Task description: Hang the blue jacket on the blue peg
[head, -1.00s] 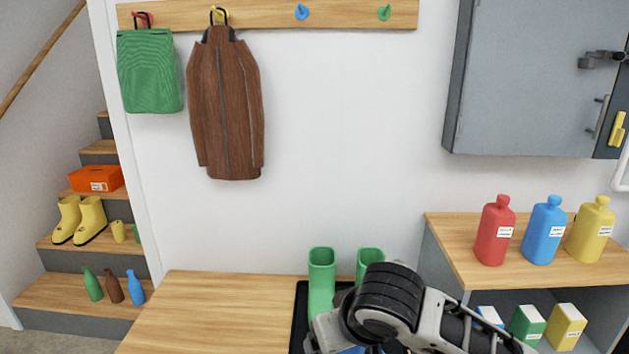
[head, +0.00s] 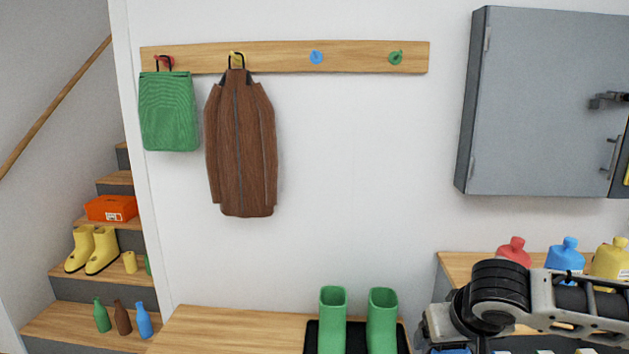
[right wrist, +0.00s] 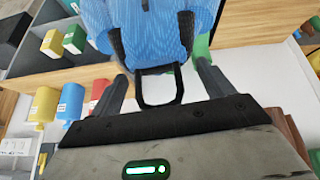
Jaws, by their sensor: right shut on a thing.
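The blue peg (head: 316,57) is on the wooden rail, third from the left, and is empty. My right gripper (right wrist: 162,72) is shut on the black hanging loop of the blue jacket (right wrist: 150,25). The loop shows between the two fingers in the right wrist view, and the jacket's black straps and blue cloth extend beyond it. In the head view my right arm is at the lower right, well below and to the right of the peg. Its fingers and nearly all of the jacket are cut off by the bottom edge. My left gripper is not in view.
A green bag (head: 168,112) hangs on the red peg and a brown jacket (head: 241,145) on the yellow one. The green peg (head: 395,58) is empty. Green boots (head: 333,320) stand below. A grey cabinet (head: 545,100) juts out at right. The wall under the blue peg is clear.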

